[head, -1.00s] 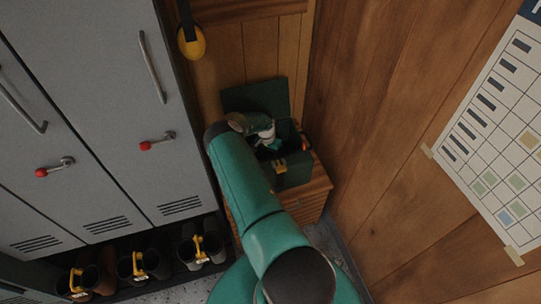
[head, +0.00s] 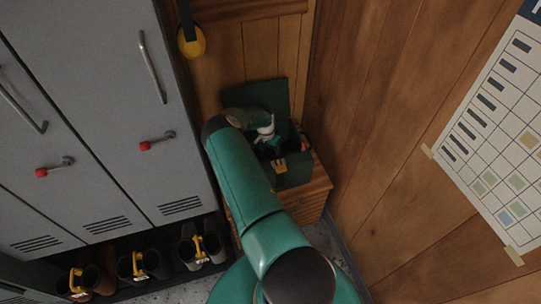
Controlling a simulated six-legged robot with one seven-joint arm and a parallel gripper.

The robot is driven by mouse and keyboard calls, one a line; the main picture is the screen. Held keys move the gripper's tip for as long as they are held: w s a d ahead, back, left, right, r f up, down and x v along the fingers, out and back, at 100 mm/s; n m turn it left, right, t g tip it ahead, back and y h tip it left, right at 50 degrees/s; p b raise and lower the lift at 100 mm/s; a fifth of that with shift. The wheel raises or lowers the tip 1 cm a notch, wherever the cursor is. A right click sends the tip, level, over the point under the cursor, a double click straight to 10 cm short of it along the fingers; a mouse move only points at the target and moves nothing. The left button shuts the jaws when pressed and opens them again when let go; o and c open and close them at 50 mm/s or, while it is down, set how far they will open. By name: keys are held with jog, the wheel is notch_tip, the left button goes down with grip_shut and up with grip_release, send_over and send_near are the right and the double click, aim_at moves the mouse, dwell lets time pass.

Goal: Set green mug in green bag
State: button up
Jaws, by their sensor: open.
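The green bag (head: 293,175) is a dark green, box-like container with its flap (head: 270,95) raised at the back. It stands on a wooden cabinet, and a yellow-orange clasp shows on its front. My gripper (head: 274,143) is at the bag's mouth, over its left part, pointing down and open. My arm hides the bag's left side. A small teal patch shows by the fingers, but I cannot tell whether it is the green mug or part of my gripper. No mug can be clearly made out.
The wooden cabinet (head: 309,203) stands in the corner against panelled walls. Grey lockers (head: 100,110) with red-knobbed handles close off the left, with boots (head: 195,245) on a low rack beneath. A yellow ear defender (head: 191,42) hangs behind. A wall chart (head: 505,150) is at right.

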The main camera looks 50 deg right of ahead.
notch_tip(320, 180, up, 10)
jog(key=w, duration=0.1)
jog(key=shift+w+a, duration=0.15)
jog(key=shift+a, duration=0.05)
dwell(0.8)
